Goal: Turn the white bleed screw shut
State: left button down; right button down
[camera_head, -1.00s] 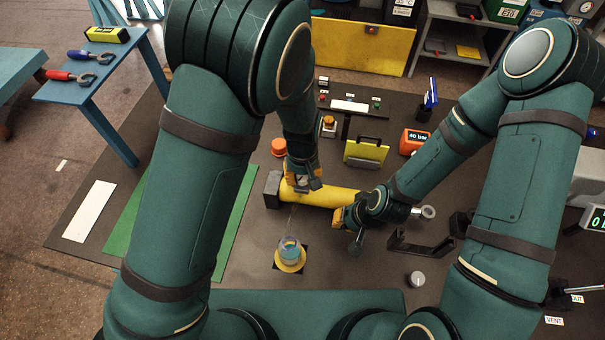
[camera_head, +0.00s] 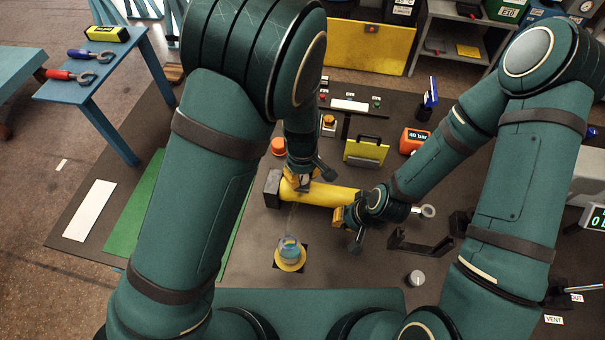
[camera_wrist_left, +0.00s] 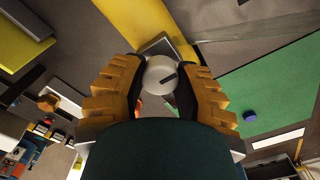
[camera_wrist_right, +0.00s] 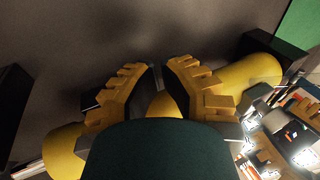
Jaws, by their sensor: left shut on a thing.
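The white bleed screw (camera_wrist_left: 158,72) is a round pale head with a dark mark, held between the fingertips of my left gripper (camera_wrist_left: 160,84). In the head view my left gripper (camera_head: 305,181) is at the left end of the yellow cylinder (camera_head: 340,197) and hides the screw. My right gripper (camera_head: 347,221) is at the cylinder's right part. In the right wrist view its fingers (camera_wrist_right: 163,72) lie over the yellow cylinder (camera_wrist_right: 252,74), with a gap between the tips. Whether they clamp anything is hidden.
A clear jar on a yellow base (camera_head: 289,254) stands in front of the cylinder. A black bracket (camera_head: 420,246) and a grey round piece (camera_head: 416,278) are at the right. A yellow case (camera_head: 366,151) and an orange cap (camera_head: 279,146) stand behind.

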aim_at(303, 176)
pick_arm(q)
jog(key=c, duration=0.6)
grip_release()
notch_tip(303, 176, up, 12)
dwell(0.6)
